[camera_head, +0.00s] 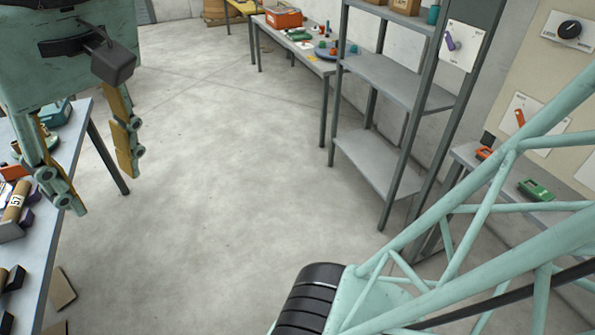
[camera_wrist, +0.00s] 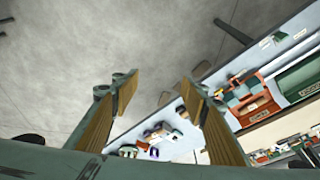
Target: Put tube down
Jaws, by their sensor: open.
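A brown tube with a white label reading 57 (camera_head: 15,203) lies tilted at the left edge of the head view, on or in a dark holder (camera_head: 12,229) on the grey table (camera_head: 92,150). My gripper (camera_head: 103,188) is open, with its two wood-coloured finger pads apart and nothing between them. In the head view it appears to the right of the tube, over the table's edge. The wrist view also shows the gripper (camera_wrist: 160,84) open and empty. Several small parts on the table (camera_wrist: 155,140) show past the fingers there; I cannot tell whether the tube is among them.
Dark parts (camera_head: 10,280) sit lower on the left table. A grey shelf unit (camera_head: 395,80) and a back table with a red box (camera_head: 284,17) stand at the right and rear. The floor (camera_head: 225,150) between is clear.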

